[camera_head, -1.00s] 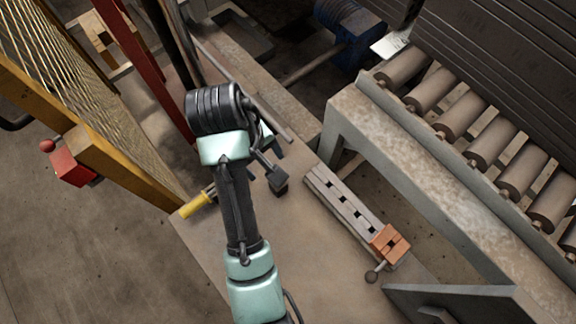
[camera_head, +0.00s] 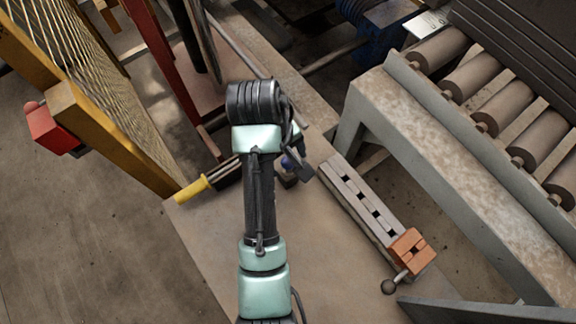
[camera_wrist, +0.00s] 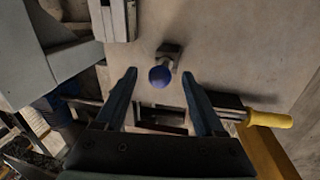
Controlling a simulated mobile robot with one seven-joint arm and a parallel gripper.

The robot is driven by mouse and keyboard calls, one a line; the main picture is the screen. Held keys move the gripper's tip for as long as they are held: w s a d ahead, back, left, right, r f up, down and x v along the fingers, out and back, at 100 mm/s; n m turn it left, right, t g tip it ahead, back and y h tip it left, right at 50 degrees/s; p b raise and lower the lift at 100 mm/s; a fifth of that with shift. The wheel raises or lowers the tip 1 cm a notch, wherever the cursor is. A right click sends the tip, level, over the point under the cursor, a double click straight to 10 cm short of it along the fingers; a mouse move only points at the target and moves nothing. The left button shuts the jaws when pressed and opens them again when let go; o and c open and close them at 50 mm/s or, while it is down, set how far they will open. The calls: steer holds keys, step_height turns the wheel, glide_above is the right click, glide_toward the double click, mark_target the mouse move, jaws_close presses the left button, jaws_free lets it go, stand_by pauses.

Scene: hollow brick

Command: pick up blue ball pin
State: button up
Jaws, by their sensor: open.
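The blue ball pin (camera_wrist: 160,76) stands on the worktop in the wrist view, its round blue head toward the camera and a grey metal base behind it. My gripper (camera_wrist: 159,74) is open, with one finger on each side of the ball in the picture. I cannot tell how far the ball is beyond the fingertips. In the head view, a small part of the blue ball pin (camera_head: 287,163) shows beside my gripper (camera_head: 301,168), which is partly hidden by my arm.
A yellow-handled tool (camera_head: 194,190) lies left of the pin; it also shows in the wrist view (camera_wrist: 270,119). A roller conveyor (camera_head: 478,75) stands beyond. The front worktop is clear.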

step_height(320, 180, down, 2)
steer(key=shift+w+d+f, duration=0.1)
steer(key=shift+d, duration=0.05)
jaws_close()
stand_by(0.3)
